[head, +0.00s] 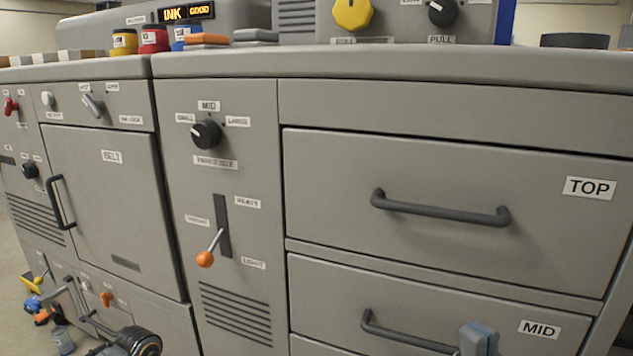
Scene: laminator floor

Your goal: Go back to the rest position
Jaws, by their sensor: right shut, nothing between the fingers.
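My right gripper (478,340) shows only as blue-grey fingertips at the bottom edge. It is shut and empty, in front of the MID drawer (440,298) and close to the right part of that drawer's dark handle (400,338). Its body and arm are below the picture. A dark jointed mechanism with a round end (138,342) shows at the bottom left.
The grey cabinet front fills the view, with the TOP drawer (440,180) and the BELT door (105,190) closed. An orange-knobbed lever (205,259) sticks out mid-panel. Ink jars (153,39) stand on the counter (400,62). Some floor (12,255) shows at left.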

